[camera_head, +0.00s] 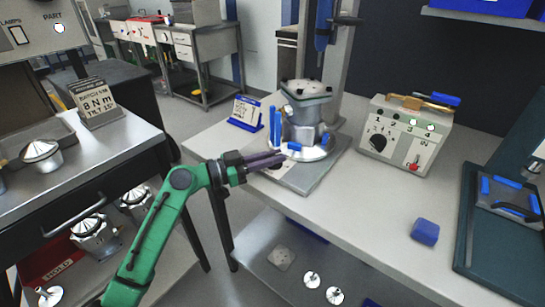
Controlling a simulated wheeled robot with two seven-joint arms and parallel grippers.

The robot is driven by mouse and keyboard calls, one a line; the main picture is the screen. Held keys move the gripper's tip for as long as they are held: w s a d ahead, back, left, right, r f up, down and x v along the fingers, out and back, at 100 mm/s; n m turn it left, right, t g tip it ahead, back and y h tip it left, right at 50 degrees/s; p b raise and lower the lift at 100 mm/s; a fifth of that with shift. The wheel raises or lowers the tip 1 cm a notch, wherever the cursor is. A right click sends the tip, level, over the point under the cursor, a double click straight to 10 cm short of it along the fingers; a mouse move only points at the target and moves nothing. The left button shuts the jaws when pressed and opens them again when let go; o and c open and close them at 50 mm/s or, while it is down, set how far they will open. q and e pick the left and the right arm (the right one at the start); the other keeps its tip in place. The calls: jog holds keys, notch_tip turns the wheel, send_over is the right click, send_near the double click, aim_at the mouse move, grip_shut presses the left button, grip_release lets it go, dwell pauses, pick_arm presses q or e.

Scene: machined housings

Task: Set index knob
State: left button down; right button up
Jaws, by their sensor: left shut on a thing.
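My left gripper (274,160), on the green arm, reaches in from the left to the front left edge of the rotary fixture on the bench. Its dark fingers are shut on a small part there, which appears to be the index knob; the fingers hide it. The fixture has a white round plate (310,153) with blue clamps (274,125), on a grey base plate (318,177). A grey metal housing (304,110) stands upright on the white plate. My right gripper is not in view.
A control box (408,140) with a black dial (377,142) and a red knob stands right of the fixture. A small sign (245,112) stands behind left. A blue block (425,232) lies on the front right bench. The bench between block and fixture is clear.

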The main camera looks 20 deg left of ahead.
pick_arm(q)
jog(key=shift+r+n+t+y+p, duration=0.1)
jog(key=shift+n+t+y+p, duration=0.5)
jog(key=shift+t+p, duration=0.1)
jog(key=c, duration=1.1)
grip_release()
jog(key=shift+c, duration=0.2)
